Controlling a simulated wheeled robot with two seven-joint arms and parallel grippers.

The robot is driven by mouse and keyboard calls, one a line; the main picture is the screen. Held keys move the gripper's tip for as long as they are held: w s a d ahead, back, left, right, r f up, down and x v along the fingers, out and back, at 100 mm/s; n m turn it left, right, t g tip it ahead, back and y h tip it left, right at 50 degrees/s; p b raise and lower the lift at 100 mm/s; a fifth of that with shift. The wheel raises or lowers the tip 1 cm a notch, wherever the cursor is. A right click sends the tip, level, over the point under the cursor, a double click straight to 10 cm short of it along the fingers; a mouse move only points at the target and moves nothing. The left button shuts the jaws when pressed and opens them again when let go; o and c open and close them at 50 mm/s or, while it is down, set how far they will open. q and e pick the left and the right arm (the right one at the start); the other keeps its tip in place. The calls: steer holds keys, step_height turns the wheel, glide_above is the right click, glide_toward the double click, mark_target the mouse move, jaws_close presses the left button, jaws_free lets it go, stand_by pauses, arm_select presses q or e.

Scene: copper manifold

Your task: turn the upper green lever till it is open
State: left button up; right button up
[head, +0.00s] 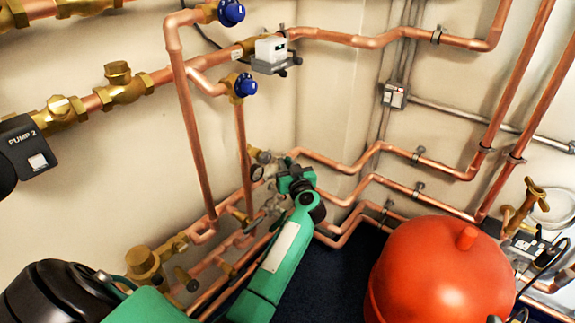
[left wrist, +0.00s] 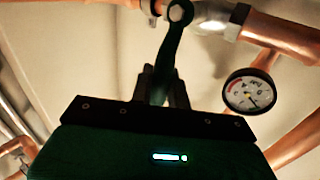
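A dark green lever (left wrist: 172,45) hangs from a silver valve (left wrist: 213,20) on a copper pipe in the left wrist view. It lies roughly crosswise to the pipe there. My left gripper (left wrist: 164,88) has its dark fingers close on both sides of the lever's free end, with little or no gap showing. In the head view my left gripper (head: 290,178) is at the low pipes by the wall corner and hides most of the lever. I cannot tell from these views whether a second green lever is near. My right gripper is not in view.
A round pressure gauge (left wrist: 250,91) sits beside the lever, right of my fingers. Copper pipes (head: 345,168) run along both walls around the gripper. A large red tank (head: 425,275) stands to the right, with dark floor (head: 335,275) between it and my arm.

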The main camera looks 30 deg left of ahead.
arm_select(q)
jaws_close()
